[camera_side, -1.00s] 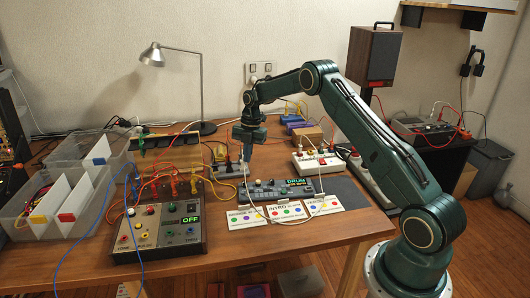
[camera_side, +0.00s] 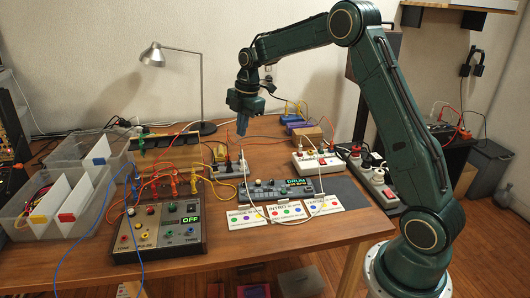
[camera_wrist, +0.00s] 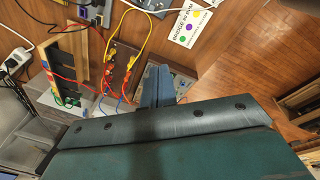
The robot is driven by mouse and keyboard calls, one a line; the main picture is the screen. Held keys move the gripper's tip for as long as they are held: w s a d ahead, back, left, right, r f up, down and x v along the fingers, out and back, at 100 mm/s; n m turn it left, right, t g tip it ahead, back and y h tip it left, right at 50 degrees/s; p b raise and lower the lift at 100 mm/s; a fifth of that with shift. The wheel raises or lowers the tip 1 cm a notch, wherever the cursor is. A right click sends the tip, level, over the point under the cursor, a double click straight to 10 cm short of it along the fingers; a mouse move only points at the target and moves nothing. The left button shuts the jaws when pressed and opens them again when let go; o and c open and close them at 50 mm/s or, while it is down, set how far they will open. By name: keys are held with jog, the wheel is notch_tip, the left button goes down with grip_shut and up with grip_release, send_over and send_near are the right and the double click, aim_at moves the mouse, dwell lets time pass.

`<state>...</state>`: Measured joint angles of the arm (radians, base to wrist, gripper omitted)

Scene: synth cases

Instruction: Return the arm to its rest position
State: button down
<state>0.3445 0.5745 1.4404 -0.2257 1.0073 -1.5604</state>
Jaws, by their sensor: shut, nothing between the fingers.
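My gripper (camera_side: 241,127) hangs from my dark green arm above the middle of the table, fingers pointing down. Its bluish fingers are shut with nothing between them. In the wrist view my gripper (camera_wrist: 158,75) shows in the middle, in front of the grey box with cables.
The drum box (camera_side: 280,188) and printed cards (camera_side: 286,212) lie on the wooden table (camera_side: 240,238). A control box reading OFF (camera_side: 158,230), clear bins (camera_side: 98,205), power strips (camera_side: 318,160) and a lamp (camera_side: 201,95) stand around. Loose cables cross the table.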

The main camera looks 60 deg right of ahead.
jog(key=s+a+r+m+t, duration=0.1)
jog(key=s+a+r+m, duration=0.4)
jog(key=s, duration=0.3)
jog(key=s+a+r+m+t, duration=0.1)
jog(key=s+a+r+m, duration=0.2)
jog(key=s+a+r, duration=0.3)
jog(key=s+a+m+t, duration=0.1)
jog(key=s+m, duration=0.3)
jog(key=s, duration=0.6)
jog(key=s+a+f+m+t, duration=0.1)
jog(key=s+m, duration=0.3)
jog(key=s, duration=0.6)
jog(key=shift+a+f+h, duration=0.15)
jog(key=shift+a+h, duration=0.25)
jog(key=shift+a, duration=0.45)
